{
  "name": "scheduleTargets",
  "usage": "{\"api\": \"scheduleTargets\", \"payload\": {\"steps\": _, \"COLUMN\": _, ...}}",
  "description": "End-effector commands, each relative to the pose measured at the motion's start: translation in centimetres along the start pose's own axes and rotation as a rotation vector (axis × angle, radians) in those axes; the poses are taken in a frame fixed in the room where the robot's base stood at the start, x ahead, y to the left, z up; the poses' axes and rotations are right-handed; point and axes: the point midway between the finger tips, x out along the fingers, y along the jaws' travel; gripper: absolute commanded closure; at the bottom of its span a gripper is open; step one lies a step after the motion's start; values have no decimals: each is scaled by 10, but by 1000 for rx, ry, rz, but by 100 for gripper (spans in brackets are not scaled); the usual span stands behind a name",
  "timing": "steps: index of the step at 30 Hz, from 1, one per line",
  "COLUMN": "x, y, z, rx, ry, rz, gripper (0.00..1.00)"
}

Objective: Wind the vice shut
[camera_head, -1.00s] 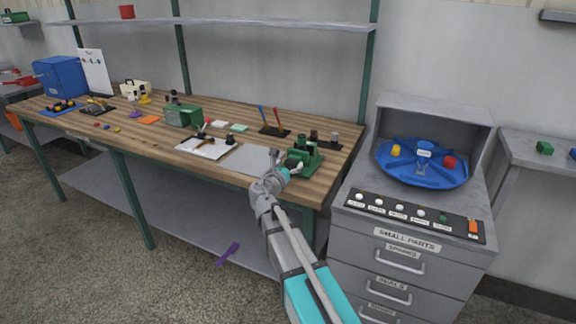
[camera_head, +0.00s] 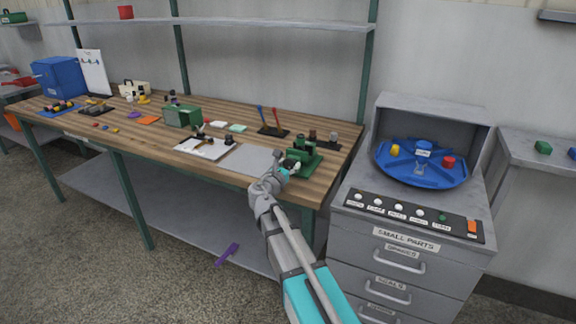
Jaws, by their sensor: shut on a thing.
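The green vice (camera_head: 304,157) stands at the right front corner of the wooden workbench (camera_head: 150,140). My gripper (camera_head: 289,169) is at the near side of the vice, at its handle end, with my arm reaching up from the bottom of the picture. The gripper is shut on the vice handle, which is mostly hidden behind the fingers. The gap between the vice jaws is too small to make out.
A grey plate (camera_head: 250,160) lies left of the vice. A black stand with red and blue handled tools (camera_head: 273,123) is behind it. A grey cabinet (camera_head: 405,250) with a blue round tray (camera_head: 425,165) stands to the right. A purple object (camera_head: 228,254) lies on the lower shelf.

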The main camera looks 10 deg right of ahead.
Motion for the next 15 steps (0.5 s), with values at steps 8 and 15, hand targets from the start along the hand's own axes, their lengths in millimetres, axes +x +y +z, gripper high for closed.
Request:
{"api": "scheduleTargets", "payload": {"steps": 8, "x": 1, "y": 2, "z": 0, "rx": 225, "ry": -2, "rz": 5, "gripper": 84}}
{"api": "scheduleTargets", "payload": {"steps": 15, "x": 2, "y": 1, "z": 0, "rx": 452, "ry": -2, "rz": 5, "gripper": 84}}
